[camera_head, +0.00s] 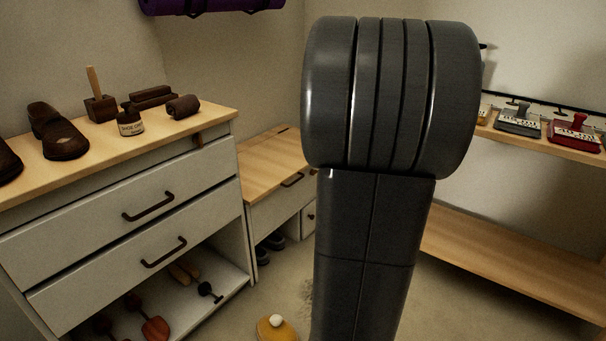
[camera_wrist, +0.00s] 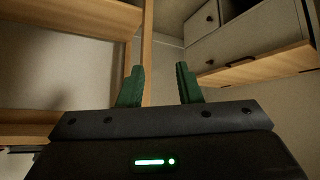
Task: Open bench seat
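The bench (camera_head: 275,215) stands in the back corner, left of my arm in the head view. Its wooden seat lid (camera_head: 268,160) lies flat and closed, with a dark handle (camera_head: 292,180) at the front edge. My arm covers the bench's right part. In the wrist view, which appears upside down, a wooden board like the seat lid (camera_wrist: 265,66) shows at upper right beside white drawers (camera_wrist: 235,36) with dark knobs. My gripper (camera_wrist: 160,85) has green fingers, apart and empty, and touches nothing visible. It is hidden in the head view.
A white dresser (camera_head: 120,230) with a wooden top holding shoes and brushes stands at left. A wooden shelf unit (camera_head: 520,265) stands at right. A yellow object with a white knob (camera_head: 276,328) lies on the floor in front. Some floor is clear before the bench.

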